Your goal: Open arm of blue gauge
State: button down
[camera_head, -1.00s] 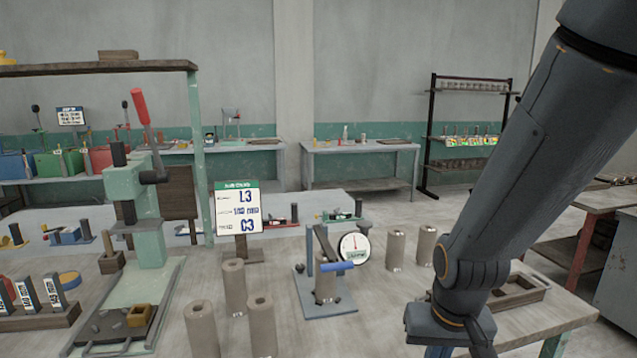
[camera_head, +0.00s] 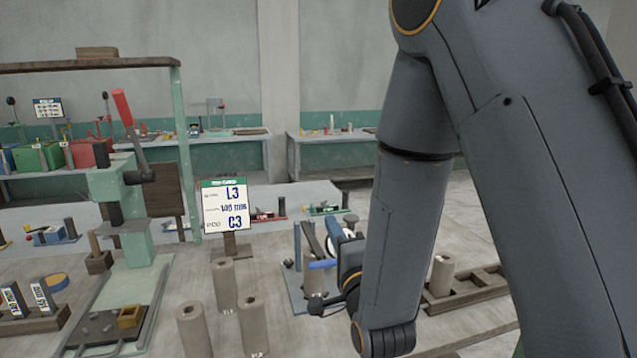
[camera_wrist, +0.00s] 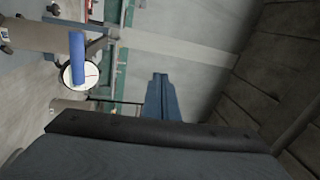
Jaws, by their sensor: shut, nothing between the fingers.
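The blue gauge stands on the bench on a blue base plate (camera_head: 293,283). Its blue handle (camera_head: 321,264) lies across the top of a grey-brown clay cylinder (camera_head: 312,281). The round dial (camera_head: 336,231) is partly hidden behind my arm. In the wrist view the blue handle (camera_wrist: 77,58) and white dial (camera_wrist: 80,76) show at the upper left, turned sideways. My gripper (camera_wrist: 160,78) is shut and empty, its fingertips to the right of the dial in that view. In the head view my wrist is just right of the gauge; the fingertips cannot be made out clearly there.
Several clay cylinders (camera_head: 252,325) stand in front of the gauge. A sign card (camera_head: 225,206) stands behind them, a green lever press (camera_head: 130,215) to the left.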

jog(key=r+b, duration=0.1)
jog(key=b, duration=0.2)
jog(key=w+a+r+t+b, duration=0.1)
jog(key=b, duration=0.2)
jog(key=shift+r+m+y, duration=0.1)
jog(key=shift+m+y, duration=0.2)
jog(key=shift+m, duration=0.1)
jog(key=shift+w+b, duration=0.15)
jog(key=shift+b, duration=0.4)
jog(key=p+x, duration=0.4)
jog(key=x, duration=0.7)
jog(key=shift+w+a, duration=0.15)
jog(key=shift+w, duration=0.1)
jog(key=shift+s+r, duration=0.1)
dwell(0.5)
